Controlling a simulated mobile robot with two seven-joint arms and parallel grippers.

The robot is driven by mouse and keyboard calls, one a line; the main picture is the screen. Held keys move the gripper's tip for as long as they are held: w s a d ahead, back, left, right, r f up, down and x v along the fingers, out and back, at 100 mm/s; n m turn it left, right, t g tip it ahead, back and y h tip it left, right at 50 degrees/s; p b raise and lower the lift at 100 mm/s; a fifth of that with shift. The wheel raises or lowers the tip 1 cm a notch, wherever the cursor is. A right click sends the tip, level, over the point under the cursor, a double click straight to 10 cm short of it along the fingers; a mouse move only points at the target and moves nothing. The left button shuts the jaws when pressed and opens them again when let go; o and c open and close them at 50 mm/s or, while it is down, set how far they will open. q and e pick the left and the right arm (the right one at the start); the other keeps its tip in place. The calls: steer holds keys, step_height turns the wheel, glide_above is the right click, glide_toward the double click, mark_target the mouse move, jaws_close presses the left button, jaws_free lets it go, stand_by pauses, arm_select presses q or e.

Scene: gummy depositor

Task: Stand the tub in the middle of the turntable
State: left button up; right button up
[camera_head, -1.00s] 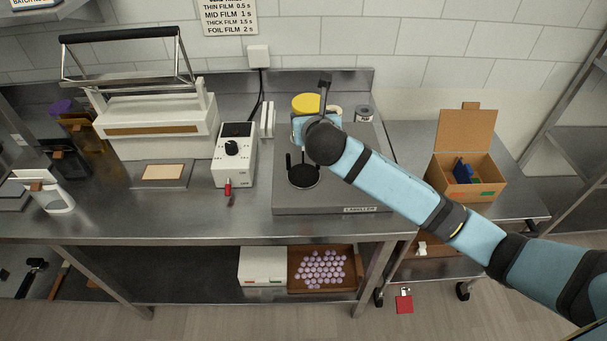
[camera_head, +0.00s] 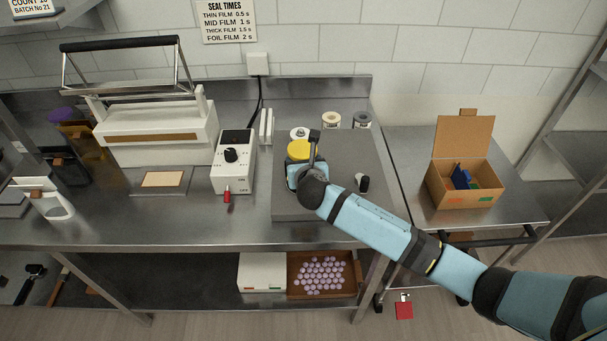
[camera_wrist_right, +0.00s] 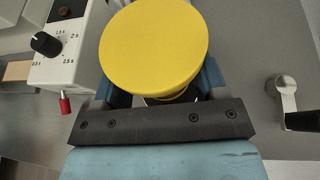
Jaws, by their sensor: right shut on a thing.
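The tub has a round yellow lid (camera_head: 300,150); its body is mostly hidden by my gripper and wrist. My right gripper (camera_head: 298,168) is shut on the tub, and the tub looks upright. In the right wrist view the yellow lid (camera_wrist_right: 154,45) fills the top middle, with a finger on each side of the tub. The black turntable on the grey labeller plate (camera_head: 340,160) is hidden behind the tub, gripper and wrist. I cannot tell whether the tub's base touches it. My left gripper is not in view.
Label rolls (camera_head: 331,120) stand behind the tub. A small crank with a black grip (camera_head: 362,183) is right of it. The white control box (camera_head: 233,162) with a red lever is close on the left. An open cardboard box (camera_head: 465,185) stands on the right table.

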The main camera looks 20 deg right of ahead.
steer(key=shift+f, duration=2.2)
steer(key=o, duration=1.3)
steer(key=shift+f, duration=0.1)
steer(key=shift+c, duration=0.2)
